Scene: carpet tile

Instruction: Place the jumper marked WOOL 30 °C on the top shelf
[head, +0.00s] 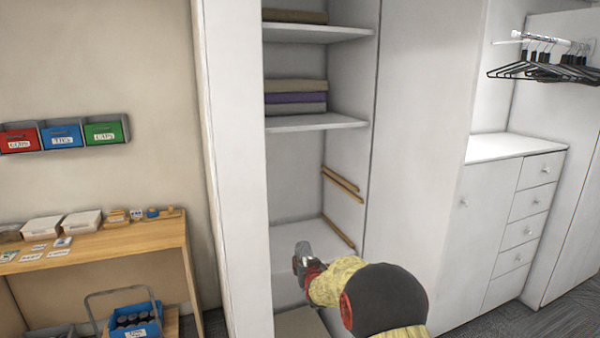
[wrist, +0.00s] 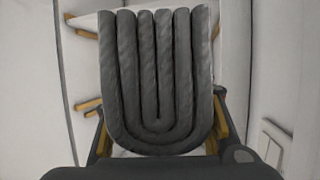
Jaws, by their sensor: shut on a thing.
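A thick dark grey folded garment (wrist: 157,75) fills the middle of the wrist view, its layers seen edge-on and its rounded fold towards me. My gripper (wrist: 160,135) is shut on it, with a finger at each side. No mark can be read on it, so I cannot tell whether it is the WOOL 30 °C jumper. In the head view my gripper (head: 304,262) is in front of the lower part of the open cupboard, and the garment is hard to make out there. The highest shelf in view (head: 318,33) bears a brown folded item (head: 295,16).
The shelf below (head: 318,123) holds a stack of folded clothes (head: 296,97), beige, purple and grey. The lower shelf (head: 290,240) looks bare. Wooden rails (head: 342,184) line the cupboard's right wall. A wooden table (head: 110,240) stands left, with a blue crate (head: 135,322) beneath.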

